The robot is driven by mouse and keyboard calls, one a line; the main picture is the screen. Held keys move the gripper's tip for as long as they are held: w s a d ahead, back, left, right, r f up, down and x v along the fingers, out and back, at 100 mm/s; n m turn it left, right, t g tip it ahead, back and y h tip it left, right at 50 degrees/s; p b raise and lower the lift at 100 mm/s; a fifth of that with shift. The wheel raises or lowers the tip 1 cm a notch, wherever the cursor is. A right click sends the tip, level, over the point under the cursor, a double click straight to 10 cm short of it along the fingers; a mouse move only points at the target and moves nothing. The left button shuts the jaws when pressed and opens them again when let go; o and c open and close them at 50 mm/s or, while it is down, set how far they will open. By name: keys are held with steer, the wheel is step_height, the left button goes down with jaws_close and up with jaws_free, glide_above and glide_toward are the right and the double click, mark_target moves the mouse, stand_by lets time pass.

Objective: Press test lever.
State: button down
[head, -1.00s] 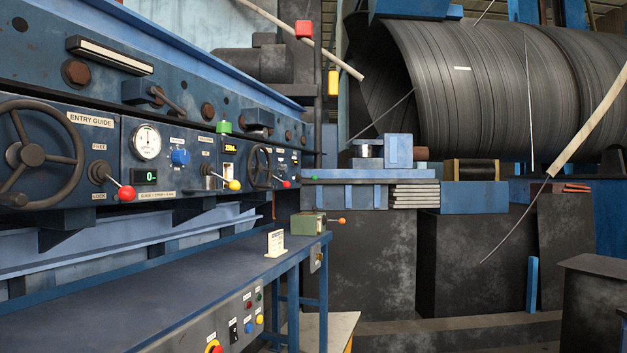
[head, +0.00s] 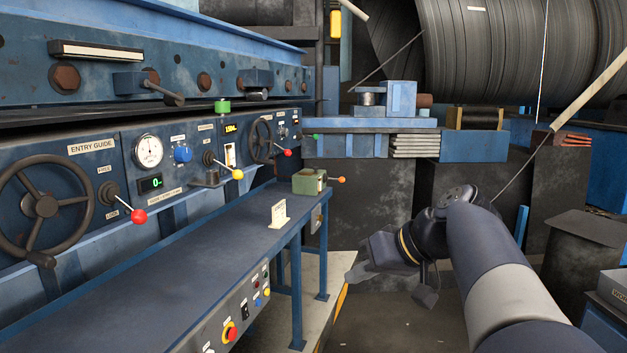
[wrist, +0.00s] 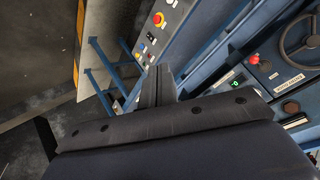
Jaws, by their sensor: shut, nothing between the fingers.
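No label reading "test" is legible, so I cannot tell for sure which lever is the test lever. A small green box (head: 308,182) at the far end of the blue bench has a short lever with an orange knob (head: 341,180) pointing right. On the panel are a red-knobbed lever (head: 138,216), a yellow-knobbed lever (head: 237,174) and a smaller red-knobbed one (head: 287,153). My gripper (head: 354,274) is right of the bench, lower than the green box and apart from it. In the wrist view its fingers (wrist: 156,84) are together and empty.
The blue bench (head: 180,264) runs along the panel, with a small white sign (head: 279,213) on it and buttons on its front. A handwheel (head: 42,206) is at left. A big spiral pipe (head: 520,50) fills the back right.

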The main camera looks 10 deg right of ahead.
steer(key=d+r+n+p, duration=0.1)
steer(key=d+r+p, duration=0.1)
steer(key=r, duration=0.8)
steer(key=w+d+r+n+t+p, duration=0.1)
steer(key=d+r+n+p, duration=0.1)
steer(key=r, duration=0.8)
steer(key=shift+w+d+n+t+y+p, duration=0.15)
steer(key=shift+d+n+t+y+p, duration=0.2)
steer(key=shift+d+p, duration=0.55)
steer(key=shift+a, duration=0.2)
